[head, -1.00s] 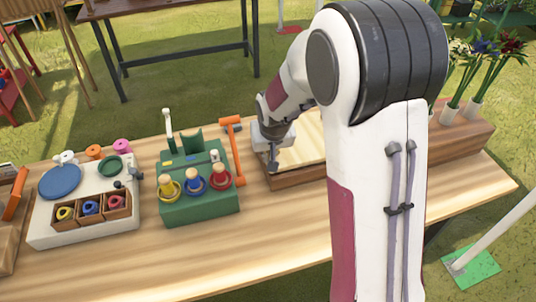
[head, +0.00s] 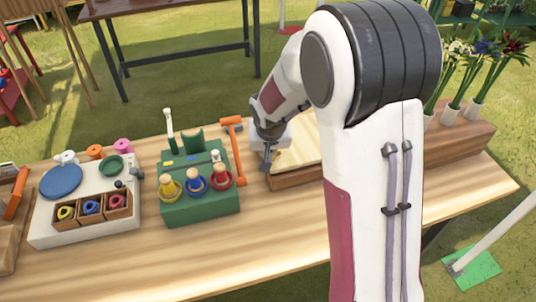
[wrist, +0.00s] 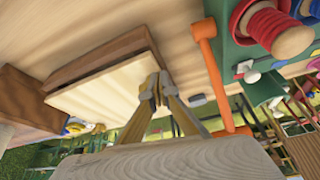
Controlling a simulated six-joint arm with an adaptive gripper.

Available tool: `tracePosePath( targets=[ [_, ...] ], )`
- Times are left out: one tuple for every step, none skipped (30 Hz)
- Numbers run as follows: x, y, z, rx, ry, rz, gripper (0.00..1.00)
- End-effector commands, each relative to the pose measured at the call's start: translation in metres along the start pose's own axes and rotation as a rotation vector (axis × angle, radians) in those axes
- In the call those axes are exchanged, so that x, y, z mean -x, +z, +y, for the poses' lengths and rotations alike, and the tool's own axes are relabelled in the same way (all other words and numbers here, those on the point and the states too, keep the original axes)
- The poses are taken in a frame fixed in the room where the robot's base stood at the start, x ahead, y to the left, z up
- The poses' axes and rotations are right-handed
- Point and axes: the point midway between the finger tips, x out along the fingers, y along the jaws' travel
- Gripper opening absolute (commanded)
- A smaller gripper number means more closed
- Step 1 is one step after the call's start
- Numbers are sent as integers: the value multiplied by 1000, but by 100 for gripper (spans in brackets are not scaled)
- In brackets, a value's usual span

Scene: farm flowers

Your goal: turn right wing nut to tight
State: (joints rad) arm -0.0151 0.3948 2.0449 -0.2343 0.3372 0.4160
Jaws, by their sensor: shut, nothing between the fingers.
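The flower press is a pale board (head: 300,146) on a brown wooden base (head: 297,176), partly hidden behind my arm in the head view. The board also shows in the wrist view (wrist: 105,92). My gripper (head: 266,166) is at the press's left end in the head view. In the wrist view my gripper (wrist: 157,82) has its fingertips together, with nothing seen between them, in front of the board's edge. I cannot tell if they touch it.
A green stand (head: 202,205) with yellow, blue and red spools and an orange hammer (head: 234,150) stand left of the press. A white station (head: 85,222) is farther left. Flower vases (head: 449,110) stand at the right. The table front is clear.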

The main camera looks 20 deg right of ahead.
Motion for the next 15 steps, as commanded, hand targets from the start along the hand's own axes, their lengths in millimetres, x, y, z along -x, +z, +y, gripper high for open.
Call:
tracePosePath(
  targets=[
    [0,-1,-1,-7,3,1,0],
    [0,-1,-1,-14,6,1,0],
    [0,-1,-1,-24,10,1,0],
    [0,-1,-1,-31,13,1,0],
    [0,-1,-2,-39,16,1,0],
    [0,-1,-2,-51,21,0,0],
    [0,-1,-2,-59,24,0,0],
    [-1,-1,-2,-68,28,0,0],
    [-1,-1,-3,-81,33,0,0],
    [-1,-2,-3,-89,36,0,0],
    [-1,-2,-4,-98,40,0,0],
    [-1,-2,-4,-111,44,0,0],
    [-1,-2,-4,-120,48,1,0],
    [-1,-3,-4,-129,53,1,0],
    [-1,-3,-5,-143,58,0,0]
  ],
)
